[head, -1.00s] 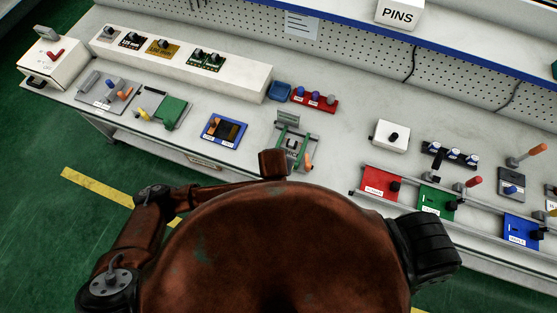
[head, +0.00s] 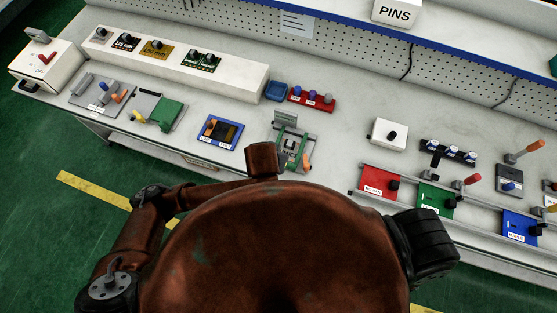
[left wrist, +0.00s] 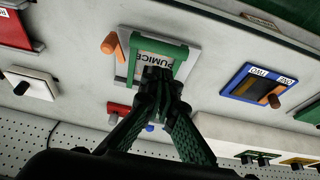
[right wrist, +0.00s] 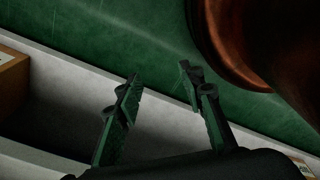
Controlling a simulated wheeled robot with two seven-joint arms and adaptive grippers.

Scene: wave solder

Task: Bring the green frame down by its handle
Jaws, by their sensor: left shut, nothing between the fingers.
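The green frame (head: 281,149) is on a grey fixture at the middle of the bench in the head view. In the left wrist view the green frame (left wrist: 186,61) surrounds a white label reading PUMICE. An orange handle (left wrist: 110,43) stands beside it, seen also in the head view (head: 305,160). My left gripper (left wrist: 158,72) is shut and empty; its fingertips overlap the frame's lower part in the left wrist view, and I cannot tell whether they touch. I cannot make it out in the head view. My right gripper (right wrist: 158,84) is open and empty beside the bench edge.
A blue fixture (head: 220,132) lies left of the green frame. A white box (head: 388,134) is to the right, with bare bench between. Green floor (right wrist: 90,40) shows below my right gripper.

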